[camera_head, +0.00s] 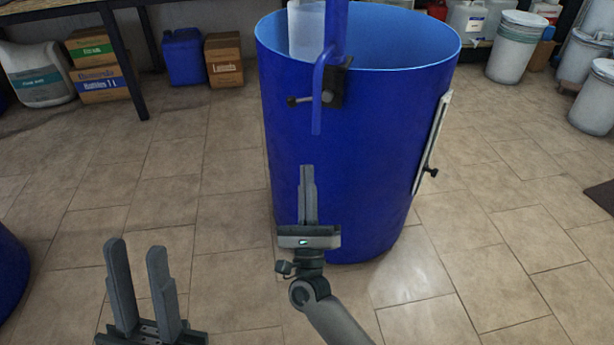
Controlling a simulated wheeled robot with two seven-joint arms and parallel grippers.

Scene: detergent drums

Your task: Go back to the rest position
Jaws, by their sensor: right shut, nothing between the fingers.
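My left gripper (136,262) is at the lower left of the head view. Its two fingers stand apart with only floor showing between them. My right gripper (307,170) is near the middle of the view, in front of the large blue drum (300,110). Its fingers are together and hold nothing. I cannot tell whether its tips touch the drum wall. The drum is open at the top and stands upright on the tiled floor. A blue pipe with a hook-shaped handle (317,95) is at the drum's near rim, by a dark clamp (336,84).
A whitish container (304,30) shows inside the drum. A pale bar (432,140) is fixed to its right side. Another blue drum (8,270) is at the left edge. Boxes (223,60) and jugs stand back left, white buckets (515,48) back right. Tiled floor is clear on both sides.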

